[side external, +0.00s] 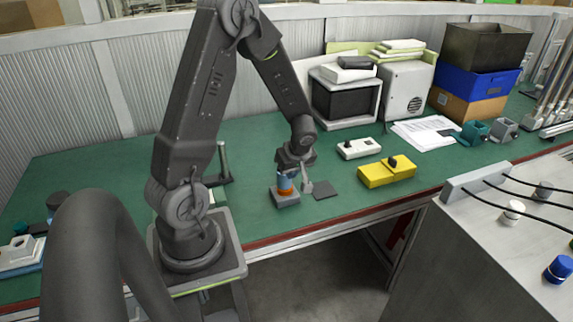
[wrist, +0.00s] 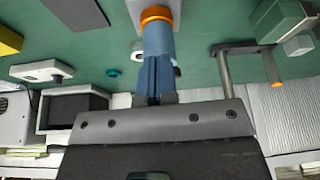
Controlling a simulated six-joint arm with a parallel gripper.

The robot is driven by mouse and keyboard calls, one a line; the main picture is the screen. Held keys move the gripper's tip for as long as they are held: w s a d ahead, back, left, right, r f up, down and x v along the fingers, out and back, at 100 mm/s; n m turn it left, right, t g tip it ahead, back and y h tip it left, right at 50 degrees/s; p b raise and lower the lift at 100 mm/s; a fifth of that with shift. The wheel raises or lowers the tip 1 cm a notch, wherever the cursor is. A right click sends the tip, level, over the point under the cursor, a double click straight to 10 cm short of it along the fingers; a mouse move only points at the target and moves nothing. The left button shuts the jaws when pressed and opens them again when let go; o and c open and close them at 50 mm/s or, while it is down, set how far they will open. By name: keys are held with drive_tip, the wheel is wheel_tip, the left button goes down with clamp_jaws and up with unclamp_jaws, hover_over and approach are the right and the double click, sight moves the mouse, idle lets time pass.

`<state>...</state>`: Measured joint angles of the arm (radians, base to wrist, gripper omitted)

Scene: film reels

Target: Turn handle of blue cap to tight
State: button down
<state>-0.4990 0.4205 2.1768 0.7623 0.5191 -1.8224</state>
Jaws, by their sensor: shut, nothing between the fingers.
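The blue cap (side external: 285,181) stands upright above an orange ring (side external: 286,191) on a small grey block (side external: 285,201), at the middle of the green bench. In the wrist view the orange ring (wrist: 157,13) is at the top, with a blue cylinder (wrist: 158,42) running down from it. My gripper (side external: 291,168) points down right over the cap; in the wrist view its narrow fingers (wrist: 154,72) are together beside the blue cylinder. I cannot tell whether they touch the cap. A pale grey upright piece (side external: 307,187) is just right of the cap. The cap's handle is not clearly visible.
A dark flat plate (side external: 326,189) lies right of the block. A yellow box (side external: 387,173) and a white switch box (side external: 359,148) are farther right. A dark post with a foot (side external: 223,165) stands to the left. Bare green bench lies between these.

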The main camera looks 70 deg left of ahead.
drive_tip(key=w+d+r+n+g, duration=0.2)
drive_tip(key=w+d+r+n, duration=0.25)
drive_tip(key=r, duration=0.45)
drive_tip(key=s+a+f, duration=0.4)
drive_tip(key=a+f, duration=0.3)
drive_tip(key=f, duration=0.2)
drive_tip(key=shift+n+h, duration=0.3)
drive_tip(key=shift+n, duration=0.05)
drive_tip(key=shift+s+a, duration=0.1)
drive_tip(key=shift+s, duration=0.1)
drive_tip(key=shift+s+a+m, duration=0.1)
drive_tip(key=shift+a+m, duration=0.05)
drive_tip(key=shift+m, duration=0.25)
